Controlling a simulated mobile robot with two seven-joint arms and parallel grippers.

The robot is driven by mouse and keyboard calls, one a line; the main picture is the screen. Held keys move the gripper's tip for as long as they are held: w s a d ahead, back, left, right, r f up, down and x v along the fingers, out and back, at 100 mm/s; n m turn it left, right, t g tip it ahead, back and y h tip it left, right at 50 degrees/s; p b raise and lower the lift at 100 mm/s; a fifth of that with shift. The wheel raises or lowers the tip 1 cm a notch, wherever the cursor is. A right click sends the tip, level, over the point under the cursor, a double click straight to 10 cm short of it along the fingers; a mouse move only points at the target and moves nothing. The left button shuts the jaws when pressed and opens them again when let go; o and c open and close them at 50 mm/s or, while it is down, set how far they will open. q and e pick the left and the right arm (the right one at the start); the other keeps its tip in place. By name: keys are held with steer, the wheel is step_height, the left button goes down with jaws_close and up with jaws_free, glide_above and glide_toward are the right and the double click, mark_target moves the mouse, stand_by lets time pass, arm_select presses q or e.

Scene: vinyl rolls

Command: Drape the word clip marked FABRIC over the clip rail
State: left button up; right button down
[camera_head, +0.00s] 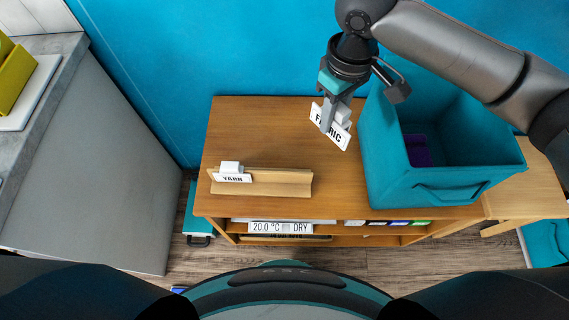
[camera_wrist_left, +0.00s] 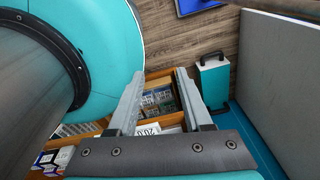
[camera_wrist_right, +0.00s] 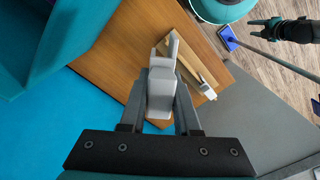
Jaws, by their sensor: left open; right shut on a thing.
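The white clip marked FABRIC (camera_head: 330,126) is held by my right gripper (camera_head: 329,118) above the right part of the wooden table top. In the head view the clip is tilted and apart from the rail. In the right wrist view the clip's grey-white body (camera_wrist_right: 161,85) sits between the fingers of my right gripper (camera_wrist_right: 160,92). The wooden clip rail (camera_head: 270,183) stands at the table's front left, with a clip marked YARN (camera_head: 232,173) over its left end. It also shows in the right wrist view (camera_wrist_right: 190,68). My left gripper (camera_wrist_left: 171,85) is open and empty.
A teal bin (camera_head: 440,188) stands at the right of the table (camera_head: 260,125), close to the FABRIC clip, with a purple thing inside. A shelf below the top holds a sign reading 20.0 °C DRY (camera_head: 281,227). The table top behind the rail is clear.

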steer(key=a+f+n+b, duration=0.1)
steer(key=a+f+n, duration=0.1)
steer(key=f, duration=0.3)
steer(key=a+f+n+b, duration=0.2)
steer(key=a+f+n, duration=0.1)
steer(key=f+n, duration=0.1)
steer(key=s+a+f+n+b, duration=0.1)
steer(key=a+f+n, duration=0.2)
steer(key=f, duration=0.3)
steer(key=shift+f+b, duration=0.2)
steer(key=shift+b, duration=0.2)
arm_select(q)
steer(key=w+a+f, duration=0.2)
steer(key=w+f, duration=0.2)
steer(key=f, duration=0.1)
steer(key=shift+w+a+f+t, duration=0.15)
steer(key=shift+w+a+t, duration=0.05)
steer(key=shift+a+t, duration=0.2)
arm_select(e)
steer(key=shift+s+a+f+n, duration=0.1)
steer(key=shift+a+f+n, duration=0.2)
steer(key=shift+n, duration=0.1)
arm_select(q)
steer(key=shift+d, duration=0.1)
arm_select(e)
steer(key=shift+d+r, duration=0.1)
